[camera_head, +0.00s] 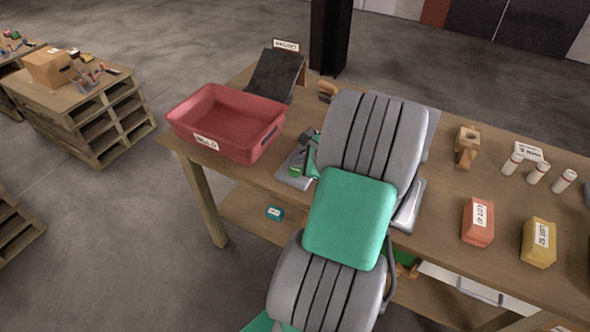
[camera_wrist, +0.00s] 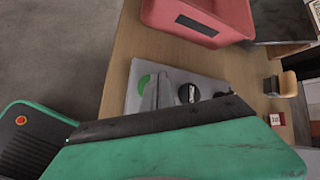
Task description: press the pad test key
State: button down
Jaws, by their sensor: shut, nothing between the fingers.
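A grey panel (camera_wrist: 205,82) lies on the wooden bench, with a round green key (camera_wrist: 143,83) and a round black part (camera_wrist: 189,93) on it. I cannot read which is marked as the pad test key. My gripper (camera_wrist: 157,88) is shut and empty; its grey tips show over the panel, between the green key and the black part. They look close to the green key, but I cannot tell if they touch it. In the head view the panel (camera_head: 291,178) shows its green key (camera_head: 295,170) at its lower edge; my arm hides much of the area beside it.
A red bin (camera_head: 225,119) stands left of the panel, with a black sloped chute (camera_head: 275,75) behind it. An orange box (camera_head: 478,222), a yellow box (camera_head: 538,243) and white tubes (camera_head: 537,173) stand at the right.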

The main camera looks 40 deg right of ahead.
aim_at(298, 171)
jog(key=shift+f, duration=0.4)
jog(key=shift+f, duration=0.4)
dwell(0.6)
jog(key=shift+r+p, duration=0.7)
jog(key=shift+r, duration=0.15)
notch_tip(298, 171, up, 5)
jog(key=p, duration=0.4)
jog(key=shift+r+p, duration=0.1)
jog(key=shift+p, duration=0.3)
